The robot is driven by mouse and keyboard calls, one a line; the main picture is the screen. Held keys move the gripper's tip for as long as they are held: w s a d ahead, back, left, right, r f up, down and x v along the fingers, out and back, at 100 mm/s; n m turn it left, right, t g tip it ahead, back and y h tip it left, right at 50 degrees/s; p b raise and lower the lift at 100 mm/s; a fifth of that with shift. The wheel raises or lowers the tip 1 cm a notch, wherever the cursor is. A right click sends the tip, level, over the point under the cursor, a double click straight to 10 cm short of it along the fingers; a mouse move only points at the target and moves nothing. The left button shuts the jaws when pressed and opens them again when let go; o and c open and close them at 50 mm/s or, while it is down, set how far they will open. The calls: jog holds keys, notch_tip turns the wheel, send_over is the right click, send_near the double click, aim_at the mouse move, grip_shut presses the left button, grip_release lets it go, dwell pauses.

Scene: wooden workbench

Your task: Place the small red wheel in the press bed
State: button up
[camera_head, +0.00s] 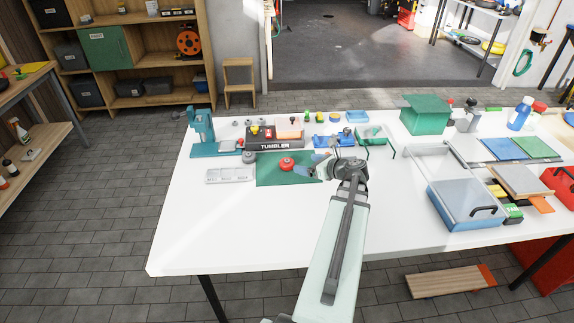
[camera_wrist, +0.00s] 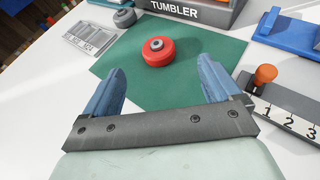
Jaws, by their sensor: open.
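The small red wheel (camera_head: 287,164) lies flat on a dark green mat (camera_head: 270,178) on the white bench. In the wrist view the red wheel (camera_wrist: 157,52) has a grey hub and sits beyond the fingertips, between their lines. My gripper (camera_wrist: 161,80) is open with its blue fingers apart and nothing between them. In the head view my gripper (camera_head: 318,164) is just right of the wheel, over the mat's right part.
The box marked TUMBLER (camera_head: 275,139) stands behind the mat. A grey marked plate (camera_head: 230,175) lies left of it, with a grey wheel (camera_head: 249,157) nearby. A numbered grey block with an orange knob (camera_wrist: 265,74) is close to the right finger. The front left bench is clear.

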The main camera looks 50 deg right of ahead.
aim_at(288, 161)
jog(key=shift+a+x, duration=0.15)
jog(key=shift+x, duration=2.2)
jog(key=shift+a+x, duration=0.1)
jog(key=shift+x, duration=2.3)
jog(key=shift+c, duration=0.4)
jog(key=c, duration=1.2)
notch_tip(288, 161, up, 10)
